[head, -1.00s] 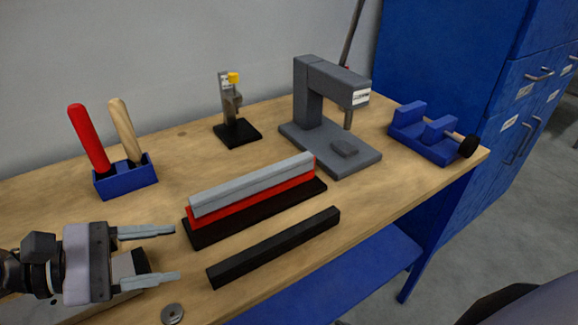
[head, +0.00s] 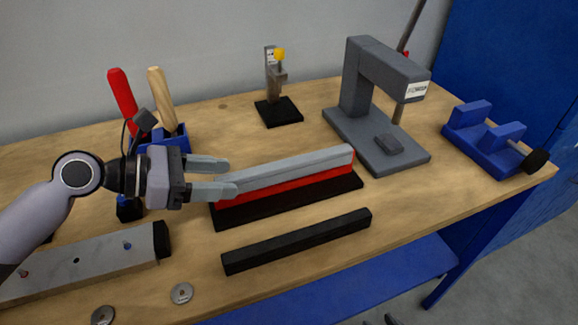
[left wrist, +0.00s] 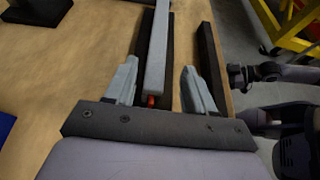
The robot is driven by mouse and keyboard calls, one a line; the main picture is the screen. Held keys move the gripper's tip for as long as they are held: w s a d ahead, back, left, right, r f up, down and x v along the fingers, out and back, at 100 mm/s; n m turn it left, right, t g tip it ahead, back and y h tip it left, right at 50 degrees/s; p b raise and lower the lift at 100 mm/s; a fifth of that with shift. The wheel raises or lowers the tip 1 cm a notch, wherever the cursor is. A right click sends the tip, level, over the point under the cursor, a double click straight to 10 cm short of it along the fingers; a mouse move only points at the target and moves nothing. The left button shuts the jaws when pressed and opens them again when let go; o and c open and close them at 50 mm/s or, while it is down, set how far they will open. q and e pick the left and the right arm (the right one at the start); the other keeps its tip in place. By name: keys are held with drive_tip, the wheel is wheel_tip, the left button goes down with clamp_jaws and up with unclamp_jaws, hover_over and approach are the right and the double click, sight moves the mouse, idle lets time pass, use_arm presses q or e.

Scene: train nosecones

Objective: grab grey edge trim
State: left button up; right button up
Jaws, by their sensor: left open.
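The grey edge trim (head: 295,170) is a long light-grey bar lying on top of a red strip (head: 300,184) on a black base (head: 290,202) in the head view. My left gripper (head: 226,178) is open at the trim's left end, its fingers pointing right along it. In the left wrist view the trim (left wrist: 157,50) runs away from me, its near end between the open fingers (left wrist: 157,88), nearer the left finger. I cannot tell whether a finger touches it. My right gripper is not seen clearly in any view.
A black bar (head: 298,240) lies in front of the base. A grey press (head: 375,145), a blue vise (head: 485,145), a small clamp stand (head: 278,105) and a blue tool holder (head: 172,140) stand behind and beside. A grey metal block (head: 90,262) and washers (head: 181,293) lie front left.

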sight(236, 176)
use_arm(q)
drive_tip(key=x, duration=0.5)
drive_tip(key=shift+w+f, duration=0.15)
drive_tip(key=shift+w, duration=0.15)
clamp_jaws()
